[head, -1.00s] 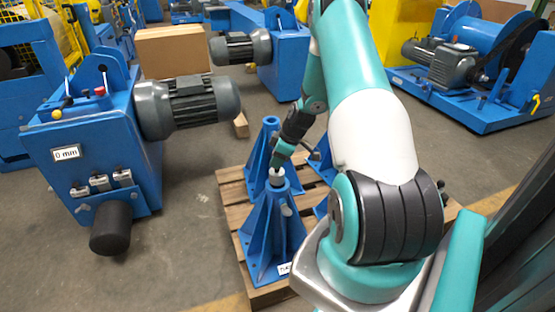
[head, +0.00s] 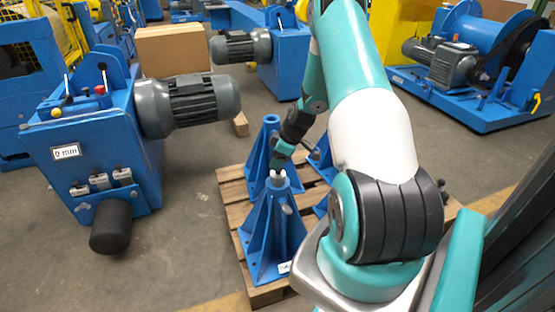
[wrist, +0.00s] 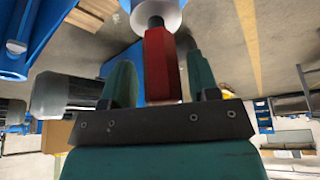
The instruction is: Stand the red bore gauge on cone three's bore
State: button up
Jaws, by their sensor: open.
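The red bore gauge (wrist: 162,65) shows in the wrist view between my gripper's two teal fingers, with a dark neck and a pale round disc (wrist: 160,12) at its far end. My gripper (head: 277,169) is open, with a gap beside the red body on each side. In the head view it is just above the top of the nearest blue cone (head: 272,230), and the gauge's red body cannot be made out there. The small label on this cone is not readable. How the disc sits on the bore is hidden.
Other blue cones, including one behind (head: 263,150), stand close by on a wooden pallet (head: 232,190). A blue machine with a grey motor (head: 190,100) is at the left. Open floor lies between it and the pallet.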

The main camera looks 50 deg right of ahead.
jog(key=p+v, duration=0.1)
jog(key=v, duration=1.2)
jog(key=w+a+r+g+y, duration=0.1)
jog(key=a+r, duration=0.3)
jog(key=a, duration=0.5)
jog(key=a+r+n, duration=0.1)
jog(key=a+r, duration=0.4)
jog(key=a, duration=0.5)
jog(key=w+a+r+g+y, duration=0.1)
jog(key=a+r, duration=0.3)
jog(key=a, duration=0.5)
jog(key=s+a+r+g, duration=0.1)
jog(key=s+a+r, duration=0.1)
jog(key=s+a, duration=0.6)
jog(key=s+a+r, duration=0.3)
jog(key=s+a, duration=0.5)
jog(key=s, duration=0.2)
jog(key=shift+r+g, duration=0.25)
jog(key=shift+g, duration=0.15)
